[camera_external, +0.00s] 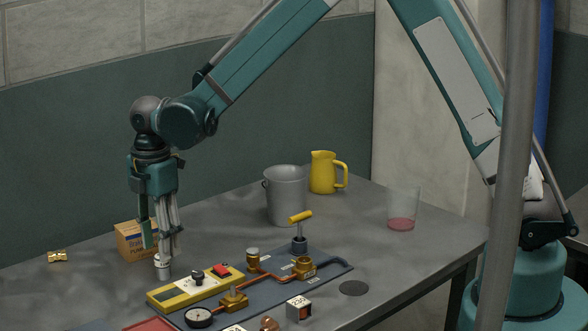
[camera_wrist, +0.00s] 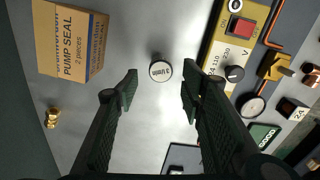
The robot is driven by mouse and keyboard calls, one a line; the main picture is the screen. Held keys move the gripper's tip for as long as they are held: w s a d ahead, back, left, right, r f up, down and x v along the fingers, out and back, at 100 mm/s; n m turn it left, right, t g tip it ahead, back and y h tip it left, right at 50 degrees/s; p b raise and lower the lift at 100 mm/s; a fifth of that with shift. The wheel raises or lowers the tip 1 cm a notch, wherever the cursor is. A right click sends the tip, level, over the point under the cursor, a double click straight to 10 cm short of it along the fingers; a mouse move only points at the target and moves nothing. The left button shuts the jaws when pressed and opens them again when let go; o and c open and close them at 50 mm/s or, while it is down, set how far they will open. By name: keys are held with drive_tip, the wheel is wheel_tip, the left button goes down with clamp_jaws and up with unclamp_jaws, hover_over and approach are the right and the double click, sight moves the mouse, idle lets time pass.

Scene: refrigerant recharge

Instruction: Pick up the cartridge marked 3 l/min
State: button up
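The cartridge (camera_wrist: 160,71) is a small cylinder with a pale round top and dark rim. Its small print appears to read "3 l/min". In the external view the cartridge (camera_external: 162,272) stands on the grey table, left of the yellow panel. My gripper (camera_external: 160,249) points down just above it, and the fingertips overlap its top in that view. In the wrist view my gripper (camera_wrist: 159,89) is open, with the cartridge top between and slightly beyond the fingertips. A clear gap shows on both sides of the cartridge. No contact is visible.
A cardboard PUMP SEAL box (camera_wrist: 73,40) stands left of the cartridge, with a brass fitting (camera_wrist: 52,118) nearby. The yellow panel (camera_wrist: 216,48) with switch and knob is close on the right. A grey bucket (camera_external: 286,200) and yellow jug (camera_external: 323,173) stand further back.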

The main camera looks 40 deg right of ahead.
sight(163, 267)
drive_tip(key=shift+f, duration=0.4)
drive_tip(key=shift+f, duration=0.1)
drive_tip(key=shift+d+f, duration=0.15)
drive_tip(key=shift+f, duration=2.35)
drive_tip(key=c, duration=1.1)
